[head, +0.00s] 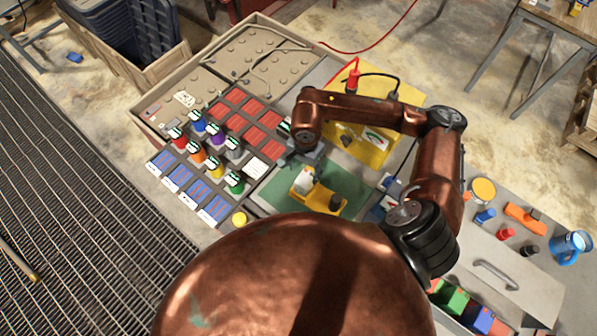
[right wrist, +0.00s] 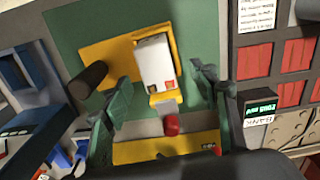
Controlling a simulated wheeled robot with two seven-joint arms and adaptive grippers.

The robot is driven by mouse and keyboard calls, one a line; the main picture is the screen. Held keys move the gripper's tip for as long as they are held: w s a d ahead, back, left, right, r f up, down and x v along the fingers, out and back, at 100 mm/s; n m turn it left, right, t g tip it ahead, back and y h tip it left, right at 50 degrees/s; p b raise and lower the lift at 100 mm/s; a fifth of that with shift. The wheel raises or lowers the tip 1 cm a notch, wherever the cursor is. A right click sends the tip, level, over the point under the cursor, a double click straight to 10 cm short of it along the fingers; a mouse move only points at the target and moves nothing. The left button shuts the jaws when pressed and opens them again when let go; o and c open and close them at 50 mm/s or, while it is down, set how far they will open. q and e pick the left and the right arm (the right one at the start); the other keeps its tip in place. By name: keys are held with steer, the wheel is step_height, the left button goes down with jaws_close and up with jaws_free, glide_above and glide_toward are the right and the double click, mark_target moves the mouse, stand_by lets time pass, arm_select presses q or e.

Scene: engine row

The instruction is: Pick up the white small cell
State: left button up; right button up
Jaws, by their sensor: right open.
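A small white cell (head: 303,182) sits in a yellow holder (head: 322,196) on a green mat (head: 350,184). In the right wrist view the white cell (right wrist: 153,60) is a white block with a red and a dark mark at its near end. My right gripper (head: 300,157) is just beyond the holder in the head view. In the right wrist view my right gripper (right wrist: 163,95) is open, with its fingers apart on either side in front of the cell and nothing visibly held. My left gripper is not in view.
A dark cylinder (head: 336,202) stands on the holder. Several coloured cells, such as a green one (head: 234,183), stand left on a panel with blue and red slots. A yellow meter (head: 374,142) lies behind my arm. Coloured parts and a blue mug (head: 568,247) are right.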

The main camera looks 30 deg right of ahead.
mark_target(305, 178)
steer(key=f, duration=0.2)
steer(key=f+p, duration=0.1)
steer(key=shift+s+f, duration=0.35)
steer(key=shift+f, duration=0.05)
steer(key=shift+w+f+p, duration=0.2)
steer(key=shift+f+p, duration=0.1)
steer(key=shift+f, duration=0.95)
steer(key=shift+s+d+f, duration=0.1)
steer(key=shift+s+f, duration=0.15)
steer(key=shift+f, duration=0.1)
steer(key=shift+w, duration=0.1)
steer(key=c, duration=1.3)
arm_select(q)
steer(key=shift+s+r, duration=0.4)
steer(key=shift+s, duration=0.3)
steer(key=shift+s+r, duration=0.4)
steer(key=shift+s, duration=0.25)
arm_select(e)
jaws_close()
